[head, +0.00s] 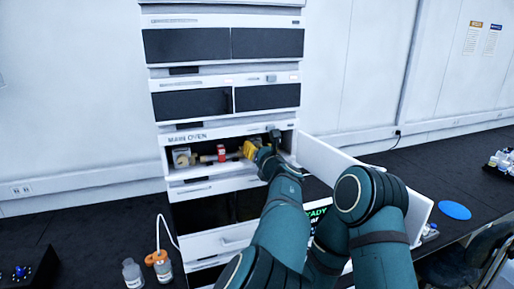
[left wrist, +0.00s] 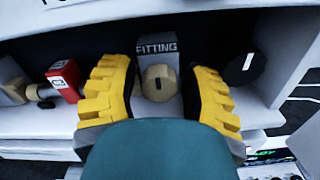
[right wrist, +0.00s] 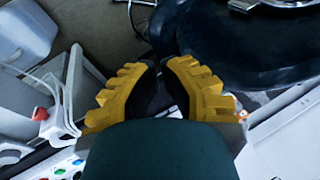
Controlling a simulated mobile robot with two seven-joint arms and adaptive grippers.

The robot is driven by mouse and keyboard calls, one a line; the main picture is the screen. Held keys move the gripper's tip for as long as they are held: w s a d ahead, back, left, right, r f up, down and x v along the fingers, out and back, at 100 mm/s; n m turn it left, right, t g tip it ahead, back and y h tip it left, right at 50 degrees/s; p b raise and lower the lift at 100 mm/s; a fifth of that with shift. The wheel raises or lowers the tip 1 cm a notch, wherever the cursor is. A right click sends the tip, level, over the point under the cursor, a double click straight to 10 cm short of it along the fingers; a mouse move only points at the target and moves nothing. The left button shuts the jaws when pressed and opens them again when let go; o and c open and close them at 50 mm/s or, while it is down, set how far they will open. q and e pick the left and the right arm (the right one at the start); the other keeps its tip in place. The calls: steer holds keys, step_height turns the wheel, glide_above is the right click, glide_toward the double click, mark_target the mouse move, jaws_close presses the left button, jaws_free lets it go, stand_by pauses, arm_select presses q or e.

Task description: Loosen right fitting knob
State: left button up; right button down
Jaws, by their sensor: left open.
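The right fitting's beige round knob (left wrist: 158,82), with a dark slot, sits below a grey block (left wrist: 157,48) marked FITTING in the left wrist view. My left gripper (left wrist: 161,68) is open, with one yellow finger on each side of the knob; I see gaps between the fingers and the knob. In the head view my left gripper (head: 250,149) reaches into the open oven compartment and hides this knob. My right gripper (right wrist: 163,64) points down over the floor, away from the oven; its fingertips are near each other against a dark background.
A column with a red label (head: 221,153) lies left of the gripper, with another fitting block (head: 181,157) at its far end. A dark round part (left wrist: 245,67) is close to the right finger. The open white oven door (head: 340,165) stands out at the right.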

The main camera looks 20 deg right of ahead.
arm_select(q)
steer(key=shift+s+r, duration=0.1)
steer(key=shift+s, duration=0.05)
jaws_close()
steer(key=n+b, duration=0.3)
steer(key=b, duration=0.1)
steer(key=shift+a+f+n, duration=0.1)
steer(key=shift+f+n, duration=0.15)
steer(key=shift+n, duration=0.05)
steer(key=shift+r+n+b, duration=0.2)
steer(key=shift+n+b, duration=1.3)
steer(key=shift+n, duration=0.2)
